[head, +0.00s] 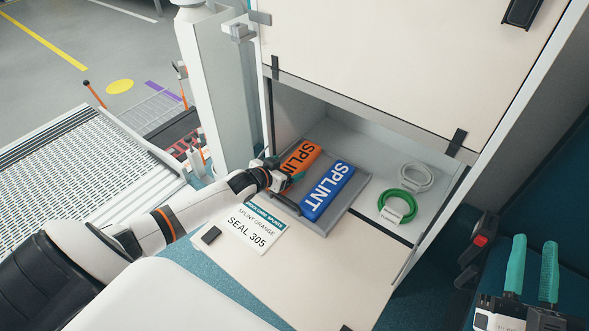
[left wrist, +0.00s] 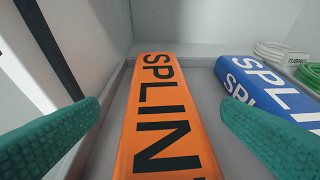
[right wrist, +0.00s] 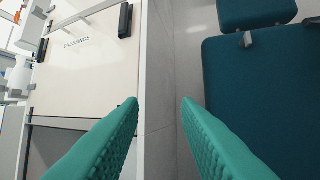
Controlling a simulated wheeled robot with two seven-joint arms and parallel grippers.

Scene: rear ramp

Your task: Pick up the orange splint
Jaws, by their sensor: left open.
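The orange splint (head: 303,156) lies in the open compartment of the cabinet, left of the blue splint (head: 328,191). In the left wrist view the orange splint (left wrist: 162,115) runs lengthwise between my left gripper's green fingers, with the blue splint (left wrist: 270,90) to its right. My left gripper (head: 284,172) is open at the near end of the orange splint and hides part of it in the head view. I cannot tell whether its fingers touch the splint. My right gripper (head: 531,268) is open and empty at the lower right, away from the splints; it also shows in the right wrist view (right wrist: 160,102).
Both splints lie on a grey tray (head: 350,212). White tubing (head: 415,177) and green tubing (head: 398,206) lie to its right. A lowered flap (head: 330,275) carries a seal label (head: 250,228). The cabinet wall bounds the compartment on the left.

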